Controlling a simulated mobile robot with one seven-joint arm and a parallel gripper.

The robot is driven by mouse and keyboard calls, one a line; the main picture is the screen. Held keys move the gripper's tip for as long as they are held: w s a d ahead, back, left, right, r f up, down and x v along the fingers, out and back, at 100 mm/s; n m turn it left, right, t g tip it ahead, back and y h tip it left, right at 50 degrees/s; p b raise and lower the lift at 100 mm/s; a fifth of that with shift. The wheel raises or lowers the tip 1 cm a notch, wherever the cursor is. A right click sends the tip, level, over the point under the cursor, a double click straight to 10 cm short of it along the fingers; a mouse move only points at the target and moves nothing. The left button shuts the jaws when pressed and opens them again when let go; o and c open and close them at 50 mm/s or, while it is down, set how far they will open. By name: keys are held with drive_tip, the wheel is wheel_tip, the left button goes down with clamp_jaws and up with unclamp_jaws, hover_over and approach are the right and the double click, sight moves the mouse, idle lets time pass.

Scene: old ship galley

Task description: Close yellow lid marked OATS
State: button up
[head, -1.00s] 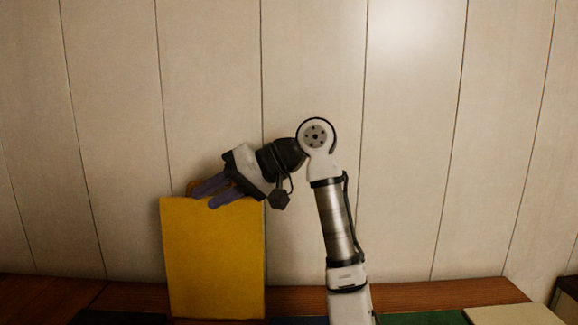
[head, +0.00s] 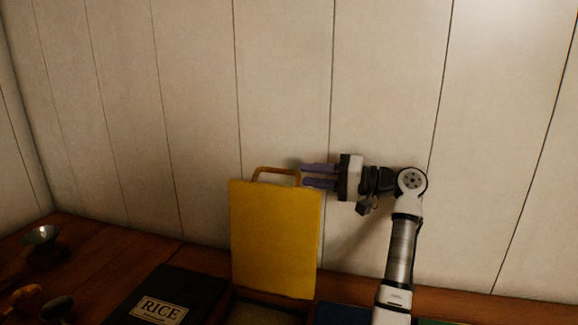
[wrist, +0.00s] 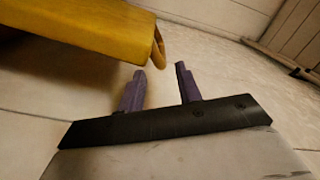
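The yellow lid (head: 275,240) stands upright, open, over its bin in the head view. No lettering shows on the side facing me. A tan loop handle (head: 277,171) sticks up from its top edge. My gripper (head: 302,176) is at the lid's top right corner, its purple fingers pointing left toward the handle. The fingers are apart with nothing between them. In the wrist view, my gripper (wrist: 158,68) is open, and the yellow lid (wrist: 85,36) and its handle (wrist: 159,48) lie just beyond the fingertips at upper left. Contact with the lid cannot be told.
A dark lid marked RICE (head: 165,298) lies shut left of the yellow lid. A metal funnel-like vessel (head: 42,240) and other small items stand on the wooden counter (head: 110,255) at far left. The panelled wall (head: 285,90) rises close behind.

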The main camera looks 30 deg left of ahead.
sight(294, 172)
drive_tip(key=x, duration=0.1)
drive_tip(key=p+x, duration=0.1)
drive_tip(key=x, duration=0.2)
drive_tip(key=shift+s+a+r, duration=0.2)
drive_tip(key=shift+a+r, duration=0.05)
drive_tip(key=shift+a, duration=0.05)
drive_tip(key=shift+p+x, duration=0.4)
drive_tip(key=shift+x, duration=0.4)
drive_tip(key=shift+f, duration=0.15)
clamp_jaws()
